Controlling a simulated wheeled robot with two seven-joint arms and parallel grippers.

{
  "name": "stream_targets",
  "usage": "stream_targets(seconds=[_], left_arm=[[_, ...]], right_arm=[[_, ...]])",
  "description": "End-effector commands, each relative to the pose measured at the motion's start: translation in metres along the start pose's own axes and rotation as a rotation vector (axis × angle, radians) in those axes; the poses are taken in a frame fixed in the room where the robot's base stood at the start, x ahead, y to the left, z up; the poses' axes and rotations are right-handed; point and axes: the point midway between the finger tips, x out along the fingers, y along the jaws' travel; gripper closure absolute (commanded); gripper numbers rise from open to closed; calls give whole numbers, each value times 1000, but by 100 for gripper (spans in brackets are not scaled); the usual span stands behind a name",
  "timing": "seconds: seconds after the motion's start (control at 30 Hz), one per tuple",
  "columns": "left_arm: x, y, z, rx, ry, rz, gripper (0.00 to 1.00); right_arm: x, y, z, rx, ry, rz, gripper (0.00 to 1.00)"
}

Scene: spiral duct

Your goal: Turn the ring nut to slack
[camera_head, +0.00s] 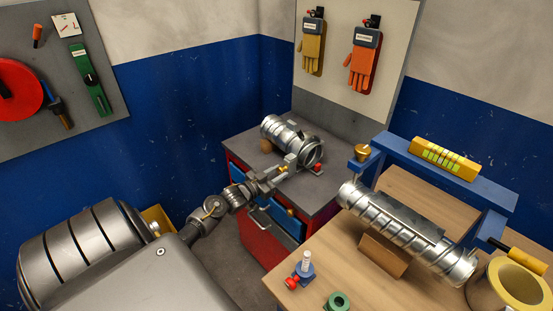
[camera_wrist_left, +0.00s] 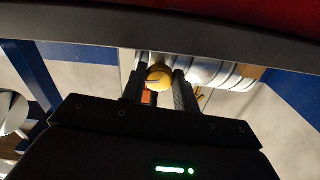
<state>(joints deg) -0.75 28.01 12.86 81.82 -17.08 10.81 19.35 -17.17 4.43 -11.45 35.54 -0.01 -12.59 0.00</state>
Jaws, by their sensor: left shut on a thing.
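A silver spiral duct piece (camera_head: 283,133) lies on the grey top of a tool cabinet (camera_head: 240,145), with a clamp-like metal fitting (camera_head: 291,160) at its near end. My left gripper (camera_head: 282,170) is at this fitting, its fingers shut on a small brass-yellow round part that looks like the ring nut (camera_head: 283,168). In the left wrist view the ring nut (camera_wrist_left: 159,76) sits between the two fingers (camera_wrist_left: 159,90), in front of the silver duct (camera_wrist_left: 215,74). The fingers hide its sides. My right gripper is not in view.
A wooden bench (camera_head: 330,255) at the right bears a longer spiral duct (camera_head: 405,235) on a wooden block (camera_head: 383,256), beside a blue frame (camera_head: 450,180) and a yellow-rimmed cylinder (camera_head: 520,284). A small red part (camera_head: 318,168) is near the duct's open end. Gloves (camera_head: 364,68) hang behind.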

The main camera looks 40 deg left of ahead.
Motion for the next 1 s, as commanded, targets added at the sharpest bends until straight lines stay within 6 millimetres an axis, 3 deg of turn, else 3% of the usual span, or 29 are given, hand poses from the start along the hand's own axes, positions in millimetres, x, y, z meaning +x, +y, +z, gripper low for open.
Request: stream_targets(seconds=[0.6, 1.0], left_arm=[[0, 2, -2, -578, -3, -2, 93], [0, 3, -1, -844, -4, -1, 93]], right_arm=[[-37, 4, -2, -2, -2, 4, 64], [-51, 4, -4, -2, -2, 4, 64]])
